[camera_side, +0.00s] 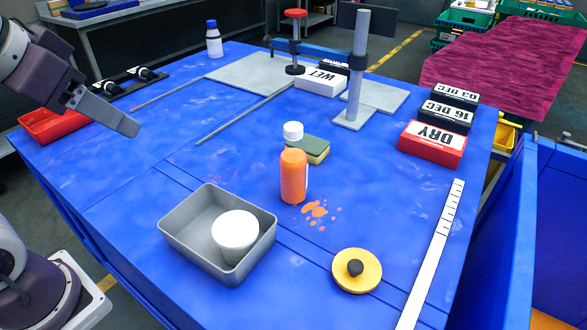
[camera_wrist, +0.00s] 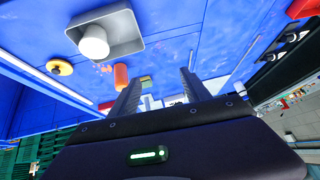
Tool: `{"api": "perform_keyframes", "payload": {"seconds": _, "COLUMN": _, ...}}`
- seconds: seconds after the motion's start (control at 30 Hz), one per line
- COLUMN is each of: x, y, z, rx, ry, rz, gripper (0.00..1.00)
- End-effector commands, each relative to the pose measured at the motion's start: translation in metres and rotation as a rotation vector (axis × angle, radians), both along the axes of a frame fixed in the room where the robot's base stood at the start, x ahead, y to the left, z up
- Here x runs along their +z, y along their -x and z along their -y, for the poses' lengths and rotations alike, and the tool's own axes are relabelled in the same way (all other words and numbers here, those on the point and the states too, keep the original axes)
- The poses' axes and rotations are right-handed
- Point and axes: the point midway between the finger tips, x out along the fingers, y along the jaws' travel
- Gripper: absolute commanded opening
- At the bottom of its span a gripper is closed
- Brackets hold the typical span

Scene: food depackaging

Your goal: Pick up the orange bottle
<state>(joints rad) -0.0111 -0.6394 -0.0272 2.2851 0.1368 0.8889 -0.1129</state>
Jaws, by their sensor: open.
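The orange bottle (camera_side: 293,177) stands upright near the middle of the blue table. It has a white cap (camera_side: 293,131), and an orange spill (camera_side: 315,209) lies on the table beside it. In the wrist view the bottle (camera_wrist: 121,76) shows just left of the left finger. My gripper (camera_side: 124,124) is above the left part of the table, well to the left of the bottle and apart from it. In the wrist view my gripper (camera_wrist: 160,85) has its two fingers spread with nothing held between them.
A grey tray (camera_side: 180,232) with a white tub (camera_side: 236,231) stands in front of the bottle. A green and yellow sponge (camera_side: 313,150) lies close behind it. A yellow disc with a black knob (camera_side: 357,271) is at front right. A metal post (camera_side: 359,65) stands behind. The left-middle table is clear.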

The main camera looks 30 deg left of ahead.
Motion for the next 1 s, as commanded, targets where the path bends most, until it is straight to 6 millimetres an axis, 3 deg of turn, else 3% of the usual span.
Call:
{"api": "perform_keyframes", "payload": {"seconds": 0.13, "x": 0.008, "y": -0.063, "z": -0.012, "rx": 0.006, "ry": -0.08, "rz": 0.15, "gripper": 0.56}}
{"api": "perform_keyframes", "payload": {"seconds": 0.27, "x": 0.014, "y": -0.118, "z": -0.005, "rx": -0.056, "ry": -0.11, "rz": 0.293, "gripper": 0.56}}
{"api": "perform_keyframes", "payload": {"seconds": 0.4, "x": 0.014, "y": -0.167, "z": 0.025, "rx": -0.193, "ry": -0.071, "rz": 0.427, "gripper": 0.56}}
{"api": "perform_keyframes", "payload": {"seconds": 0.5, "x": 0.006, "y": -0.191, "z": 0.059, "rx": -0.32, "ry": 0.008, "rz": 0.492, "gripper": 0.56}}
{"api": "perform_keyframes", "payload": {"seconds": 0.67, "x": -0.012, "y": -0.203, "z": 0.119, "rx": -0.536, "ry": 0.207, "rz": 0.531, "gripper": 0.56}}
{"api": "perform_keyframes", "payload": {"seconds": 1.0, "x": -0.086, "y": -0.201, "z": 0.117, "rx": -0.524, "ry": 0.197, "rz": 0.533, "gripper": 0.56}}
